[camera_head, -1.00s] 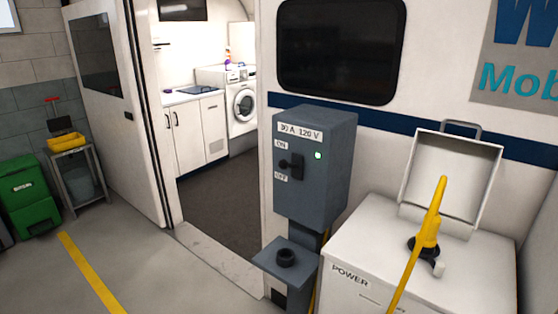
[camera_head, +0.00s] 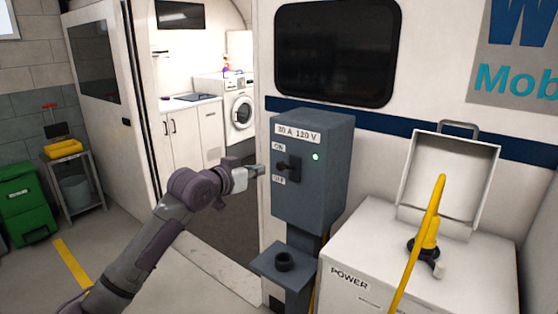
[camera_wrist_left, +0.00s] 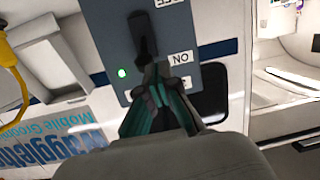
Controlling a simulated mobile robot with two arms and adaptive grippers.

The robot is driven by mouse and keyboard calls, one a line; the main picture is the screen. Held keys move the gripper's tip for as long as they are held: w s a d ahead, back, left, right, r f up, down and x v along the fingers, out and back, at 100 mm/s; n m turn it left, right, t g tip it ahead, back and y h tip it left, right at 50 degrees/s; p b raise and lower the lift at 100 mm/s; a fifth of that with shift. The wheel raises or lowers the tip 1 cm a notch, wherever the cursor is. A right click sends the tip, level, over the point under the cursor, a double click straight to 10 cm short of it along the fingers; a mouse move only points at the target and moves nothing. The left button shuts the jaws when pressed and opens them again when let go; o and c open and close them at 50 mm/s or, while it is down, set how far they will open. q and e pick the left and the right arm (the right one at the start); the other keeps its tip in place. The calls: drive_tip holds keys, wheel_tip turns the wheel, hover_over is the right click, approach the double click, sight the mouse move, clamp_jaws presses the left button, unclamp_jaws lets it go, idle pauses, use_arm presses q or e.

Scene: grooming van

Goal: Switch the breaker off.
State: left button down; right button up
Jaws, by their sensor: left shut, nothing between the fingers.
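The grey breaker box (camera_head: 311,185) is marked 30 A 120 V. Its black lever (camera_head: 290,168) sits between the ON and OFF labels, and a green light (camera_head: 316,156) is lit beside it. My left gripper (camera_head: 257,171) is shut and empty, just left of the lever in the head view. In the left wrist view the box appears upside down; the gripper's fingertips (camera_wrist_left: 158,74) overlap the ON-side end of the lever (camera_wrist_left: 142,35). I cannot tell whether they touch it. My right gripper is not in view.
A white power cabinet (camera_head: 430,270) with an open lid and a yellow cable (camera_head: 416,245) plugged in stands right of the box. A small shelf with a dark socket (camera_head: 284,262) juts out below the box. The van doorway is open behind my left arm.

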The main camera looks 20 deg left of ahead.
use_arm(q)
wheel_tip(320, 180, up, 7)
drive_tip(key=s+d+m+h, duration=0.1)
drive_tip(key=s, duration=0.1)
drive_tip(key=shift+s+d, duration=0.15)
drive_tip(key=shift+d, duration=0.1)
drive_tip(key=shift+f, duration=0.1)
drive_tip(key=p, duration=0.4)
hover_over(279, 163)
drive_tip(key=w, duration=0.2)
drive_tip(key=shift+d+f, duration=0.4)
drive_tip(key=shift+f, duration=0.15)
drive_tip(key=f, duration=0.1)
drive_tip(key=s+f, duration=0.1)
drive_tip(key=f+p, duration=0.1)
drive_tip(key=shift+s+a, duration=0.35)
drive_tip(key=shift+s, duration=0.05)
drive_tip(key=shift+s+a+f+t, duration=0.15)
drive_tip(key=shift+s+f+t, duration=0.05)
drive_tip(key=shift+f+t, duration=0.15)
drive_tip(key=shift+w+f, duration=0.1)
